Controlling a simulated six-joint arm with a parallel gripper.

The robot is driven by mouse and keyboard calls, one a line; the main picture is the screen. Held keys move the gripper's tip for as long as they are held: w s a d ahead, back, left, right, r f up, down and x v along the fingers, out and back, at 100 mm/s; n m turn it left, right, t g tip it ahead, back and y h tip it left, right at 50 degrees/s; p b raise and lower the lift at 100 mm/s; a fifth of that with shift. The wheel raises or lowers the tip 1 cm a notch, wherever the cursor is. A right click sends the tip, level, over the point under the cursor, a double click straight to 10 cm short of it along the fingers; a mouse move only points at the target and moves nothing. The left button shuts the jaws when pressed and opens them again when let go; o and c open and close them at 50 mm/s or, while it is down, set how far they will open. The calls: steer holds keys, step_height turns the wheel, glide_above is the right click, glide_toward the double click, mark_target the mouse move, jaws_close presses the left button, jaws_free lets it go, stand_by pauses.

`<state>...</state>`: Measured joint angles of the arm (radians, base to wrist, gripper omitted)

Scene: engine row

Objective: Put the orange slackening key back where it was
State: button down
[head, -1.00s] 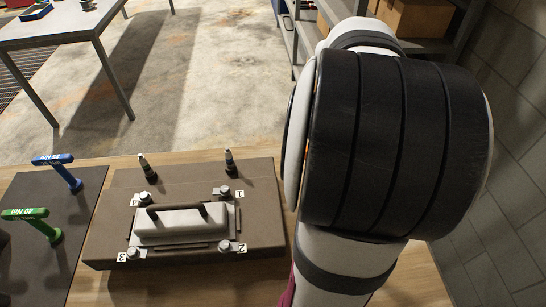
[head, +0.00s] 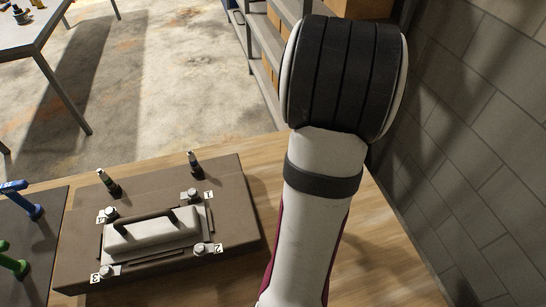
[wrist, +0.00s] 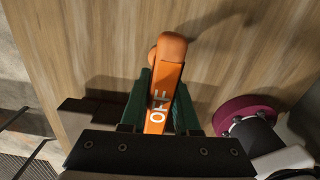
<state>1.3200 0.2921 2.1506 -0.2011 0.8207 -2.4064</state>
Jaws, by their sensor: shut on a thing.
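The orange slackening key (wrist: 170,60), marked OFF, shows in the wrist view. My gripper (wrist: 160,92) is shut on it, with the dark green fingers on either side of its marked bar. The rounded orange end points away from my gripper, over the wooden surface. A shadow lies beside it; I cannot tell how high it is held. In the head view my gripper and the orange key are not in sight; only my arm shows. The empty place for the key cannot be made out.
A brown block (head: 236,215) with a pale handled cover (head: 150,232) and numbered bolts sits on the wooden bench (head: 375,265). A blue key (head: 28,202) and a green key (head: 14,262) stand on a dark mat (head: 45,225) at left. The bench right of the block looks clear.

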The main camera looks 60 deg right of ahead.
step_height(320, 180, down, 4)
steer(key=shift+w+d+f, duration=0.1)
steer(key=shift+w, duration=0.05)
steer(key=shift+f, duration=0.1)
steer(key=c, duration=0.7)
jaws_free()
steer(key=shift+o, duration=0.2)
step_height(320, 180, up, 12)
steer(key=shift+r, duration=0.15)
